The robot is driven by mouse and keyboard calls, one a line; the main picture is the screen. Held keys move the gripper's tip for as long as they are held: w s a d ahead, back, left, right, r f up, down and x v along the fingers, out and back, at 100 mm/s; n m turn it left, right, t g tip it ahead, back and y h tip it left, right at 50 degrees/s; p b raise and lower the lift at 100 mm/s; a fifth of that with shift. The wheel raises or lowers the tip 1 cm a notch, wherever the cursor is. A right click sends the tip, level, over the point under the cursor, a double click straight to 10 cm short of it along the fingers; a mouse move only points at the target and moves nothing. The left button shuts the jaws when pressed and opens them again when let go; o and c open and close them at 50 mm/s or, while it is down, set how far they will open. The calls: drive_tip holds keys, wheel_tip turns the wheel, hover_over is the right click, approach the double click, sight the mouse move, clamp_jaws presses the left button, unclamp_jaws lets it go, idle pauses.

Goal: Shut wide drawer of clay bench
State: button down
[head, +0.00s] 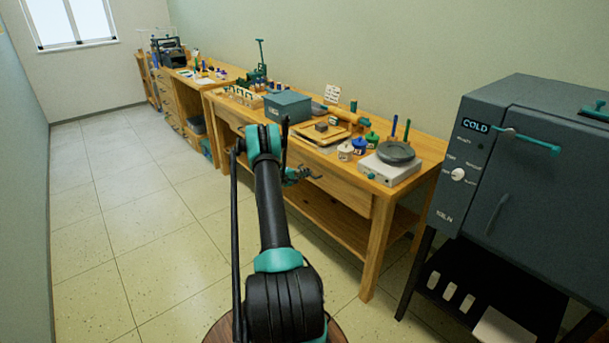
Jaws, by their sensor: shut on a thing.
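The clay bench (425,148) is a long wooden workbench along the right wall. Its wide drawer (347,194) has a wooden front below the bench top, facing the aisle. A dark handle (313,174) shows on this front, partly hidden by my gripper. My gripper (300,175) is at the handle and shut on it. My arm reaches forward from the bottom centre and covers part of the drawer front's left side. How far the drawer stands out is hard to tell from this angle.
The bench top holds a grey-green box (287,106), small jars (346,152) and a pottery wheel (396,153). A dark kiln (530,170) marked COLD stands at the right. Another bench (190,80) is farther back. The tiled floor (130,210) on the left is clear.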

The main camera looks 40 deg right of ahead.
drive_tip(key=c, duration=1.9)
unclamp_jaws()
drive_tip(key=shift+d, duration=0.2)
drive_tip(key=v, duration=1.2)
